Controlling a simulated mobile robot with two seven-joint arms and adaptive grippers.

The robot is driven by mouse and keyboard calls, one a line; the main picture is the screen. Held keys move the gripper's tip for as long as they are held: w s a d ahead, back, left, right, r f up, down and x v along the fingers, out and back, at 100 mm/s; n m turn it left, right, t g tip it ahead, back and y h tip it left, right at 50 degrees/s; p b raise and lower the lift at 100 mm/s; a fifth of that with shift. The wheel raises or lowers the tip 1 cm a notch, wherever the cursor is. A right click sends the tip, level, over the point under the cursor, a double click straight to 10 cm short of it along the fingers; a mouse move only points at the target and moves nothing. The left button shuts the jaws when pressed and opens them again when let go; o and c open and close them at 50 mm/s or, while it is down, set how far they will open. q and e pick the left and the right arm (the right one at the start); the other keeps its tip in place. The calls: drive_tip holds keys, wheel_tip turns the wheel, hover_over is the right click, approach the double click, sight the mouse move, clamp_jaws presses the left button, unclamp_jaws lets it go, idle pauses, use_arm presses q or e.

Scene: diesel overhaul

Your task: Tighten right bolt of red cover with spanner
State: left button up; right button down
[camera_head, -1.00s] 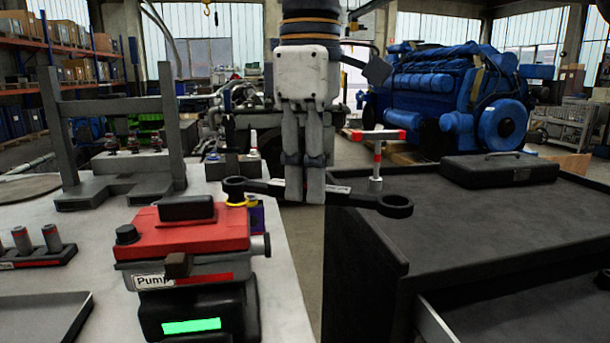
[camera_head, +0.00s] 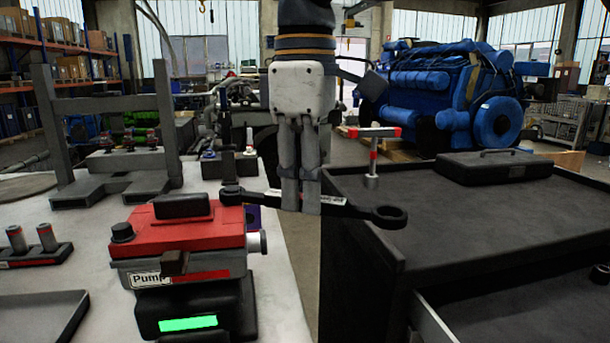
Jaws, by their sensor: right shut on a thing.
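The red cover (camera_head: 185,236) sits on top of the pump (camera_head: 190,290), which stands on the white worktable. My right gripper (camera_head: 301,205) points down, shut on the middle of a long dark spanner (camera_head: 355,208) above the gap between the table and the dark cabinet. The spanner lies almost level, sloping slightly down to the right. Its left ring end is at the back right corner of the red cover. I cannot tell whether it touches the cover or fits around a bolt. The right bolt is not clearly visible. My left gripper is not in view.
A dark cabinet (camera_head: 470,215) with a partly open drawer stands on the right, bearing a red-topped tool (camera_head: 374,150) and a black case (camera_head: 497,166). A grey frame (camera_head: 110,185) stands behind the pump, and a tray (camera_head: 35,320) lies front left.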

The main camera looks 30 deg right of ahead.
drive_tip(key=shift+s+a+m, duration=0.45)
drive_tip(key=shift+a+m, duration=0.55)
drive_tip(key=shift+m, duration=0.3)
drive_tip(key=shift+s+a+m, duration=0.5)
drive_tip(key=shift+a+m, duration=0.55)
drive_tip(key=shift+m, duration=0.25)
drive_tip(key=shift+s+a+m, duration=0.45)
drive_tip(key=shift+a+m, duration=0.55)
drive_tip(key=shift+m, duration=0.3)
drive_tip(key=a+m, duration=0.2)
drive_tip(key=shift+a+m, duration=0.15)
drive_tip(key=shift+m, duration=0.15)
